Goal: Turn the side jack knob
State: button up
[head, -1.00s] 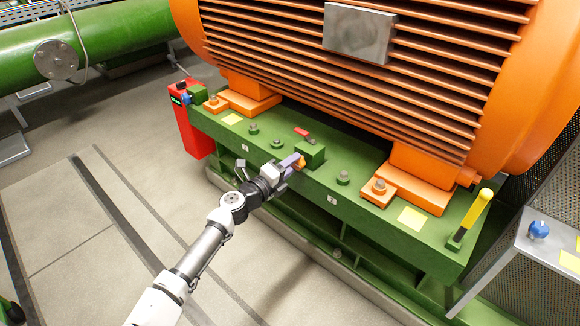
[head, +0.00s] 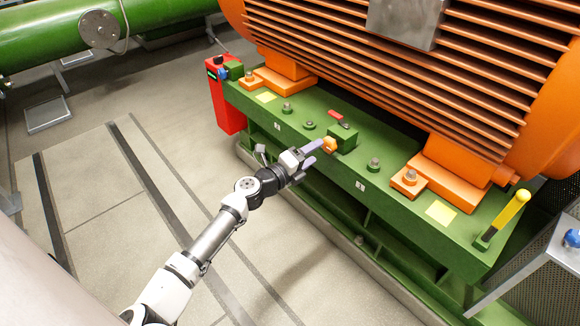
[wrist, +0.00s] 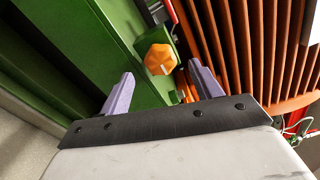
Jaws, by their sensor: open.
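An orange lobed knob (head: 330,144) sits on the side of a small green block (head: 345,138) on the green base. It also shows in the wrist view (wrist: 160,58), with a pale mark on its face. My gripper (head: 315,153) is open and empty, its two purple fingers pointing at the knob. In the wrist view the knob appears between and just beyond the fingertips of my gripper (wrist: 160,75). The fingers look apart from the knob.
The orange finned motor (head: 400,80) stands above the green base (head: 400,205). A yellow-topped handle (head: 508,212) rises at the base's right end. A red post (head: 229,105) with a blue knob (head: 223,74) stands at the left end. Open floor lies to the left.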

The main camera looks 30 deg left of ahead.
jog(key=v, duration=0.9)
jog(key=shift+s, duration=0.3)
jog(key=shift+a, duration=0.1)
